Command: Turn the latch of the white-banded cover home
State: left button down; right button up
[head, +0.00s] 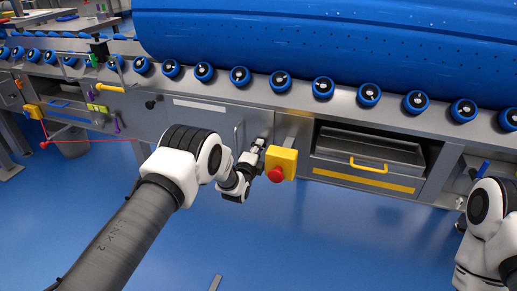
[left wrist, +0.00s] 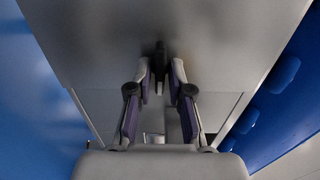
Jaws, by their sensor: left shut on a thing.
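The white-banded cover (head: 215,121) is a grey panel on the front of the machine, with a white strip (head: 200,106) near its top. My left gripper (head: 257,147) is at the right end of this cover. In the left wrist view my left gripper (left wrist: 161,78) has its fingers closed around a narrow dark latch (left wrist: 160,58) that stands out from the grey panel. The head view hardly shows the latch behind the fingers, and its exact angle is hard to tell. My right arm shows at the right edge, but its gripper is out of view.
A yellow box with a red button (head: 276,174) is just right of my left gripper. Further right is an open bay with a yellow-handled drawer (head: 368,165) and a yellow strip. Blue rollers (head: 240,76) and a large blue tub (head: 330,40) are above. Blue floor below is mostly clear.

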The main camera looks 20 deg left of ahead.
dwell(0.3)
pick_arm(q)
jog(key=c, duration=1.1)
grip_release()
jog(key=shift+c, duration=0.2)
jog(key=s, duration=1.2)
jog(key=shift+a, duration=0.2)
